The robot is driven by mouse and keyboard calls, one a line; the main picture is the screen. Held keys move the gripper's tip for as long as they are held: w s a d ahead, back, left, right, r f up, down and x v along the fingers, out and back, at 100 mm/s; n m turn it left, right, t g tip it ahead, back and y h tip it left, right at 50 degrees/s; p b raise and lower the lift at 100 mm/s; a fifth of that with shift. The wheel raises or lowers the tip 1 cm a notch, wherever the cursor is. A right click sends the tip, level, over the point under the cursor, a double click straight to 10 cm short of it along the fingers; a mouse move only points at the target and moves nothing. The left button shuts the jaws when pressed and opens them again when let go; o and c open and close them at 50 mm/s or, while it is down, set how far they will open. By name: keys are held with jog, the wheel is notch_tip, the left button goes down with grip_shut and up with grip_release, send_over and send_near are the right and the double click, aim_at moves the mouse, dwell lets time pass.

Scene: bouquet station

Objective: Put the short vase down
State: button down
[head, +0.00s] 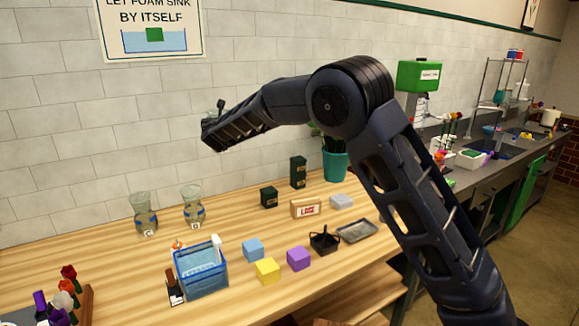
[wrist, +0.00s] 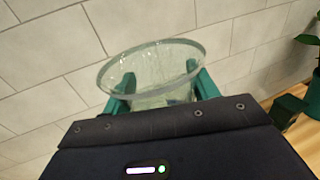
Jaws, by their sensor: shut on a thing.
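My gripper (head: 213,136) is raised above the table in front of the tiled wall. In the wrist view its green fingers (wrist: 163,92) are shut on a clear glass vase (wrist: 152,62), one on each side of it. The vase's round rim faces the camera and its lower part is hidden by the gripper body. In the head view only a small glassy bit of it shows by the gripper. Two similar glass vases with small labels, a left one (head: 145,222) and a right one (head: 193,211), stand upright on the wooden table (head: 110,262).
A blue water container (head: 203,280) stands at the front. Bare wood shows between the vases and the dark green boxes (head: 298,172).

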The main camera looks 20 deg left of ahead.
jog(key=w+d+f+m+h, duration=0.25)
jog(key=w+d+h, duration=0.3)
jog(key=d, duration=1.05)
jog(key=w+d+f+m+h, duration=0.1)
jog(key=w+d+m+h, duration=0.5)
jog(key=d, duration=1)
jog(key=w+d+f+m+h, duration=0.15)
jog(key=w+d+h, duration=0.4)
jog(key=d, duration=1.05)
notch_tip(320, 180, down, 20)
jog(key=w+y, duration=0.1)
jog(key=shift+w+r+t+y, duration=0.25)
jog(key=shift+t+y, duration=0.15)
jog(key=shift+d, duration=0.1)
jog(key=shift+c, duration=2.1)
grip_release()
jog(key=shift+f, duration=0.15)
